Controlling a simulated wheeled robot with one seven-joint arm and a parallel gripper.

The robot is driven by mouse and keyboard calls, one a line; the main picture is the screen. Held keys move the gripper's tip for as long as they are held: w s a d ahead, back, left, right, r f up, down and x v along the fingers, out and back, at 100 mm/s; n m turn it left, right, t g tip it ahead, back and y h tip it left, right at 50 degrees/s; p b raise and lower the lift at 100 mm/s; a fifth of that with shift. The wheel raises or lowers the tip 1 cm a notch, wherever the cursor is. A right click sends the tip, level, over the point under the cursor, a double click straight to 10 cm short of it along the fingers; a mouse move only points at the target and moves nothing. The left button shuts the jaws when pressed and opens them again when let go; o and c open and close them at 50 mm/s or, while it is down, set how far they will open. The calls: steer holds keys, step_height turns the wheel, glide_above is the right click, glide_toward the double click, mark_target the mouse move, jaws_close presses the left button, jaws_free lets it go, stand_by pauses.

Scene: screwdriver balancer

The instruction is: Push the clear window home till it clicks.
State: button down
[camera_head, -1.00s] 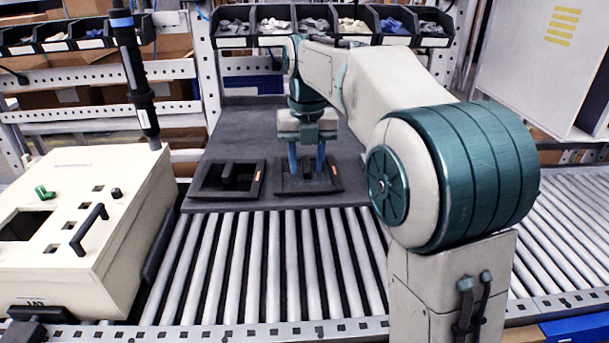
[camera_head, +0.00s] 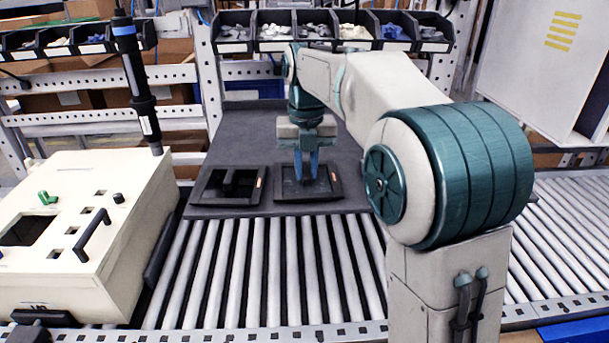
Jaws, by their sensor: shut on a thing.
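My gripper (camera_head: 306,176) points down into the right-hand dark tray (camera_head: 331,197) on the grey mat. Its two blue fingers are close together, shut on a thin thing low in that tray. This appears to be the clear window, but it is see-through and its edges can hardly be made out. The cream housing (camera_head: 122,245) stands at the left, with a dark rectangular opening (camera_head: 28,231) in its sloping top. The opening looks empty, and the gripper is well away to its right.
A second dark tray (camera_head: 207,199) with a dark part lies left of the gripper. The housing bears a black handle (camera_head: 93,231) and a green knob (camera_head: 47,198). A dark screwdriver (camera_head: 137,80) hangs upright behind it. Rollers (camera_head: 270,270) in front are clear; bins (camera_head: 310,32) line the back.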

mark_target(307, 170)
steer(key=shift+w+d+r+p, duration=0.1)
steer(key=shift+r+p, duration=2.3)
steer(key=shift+r, duration=0.4)
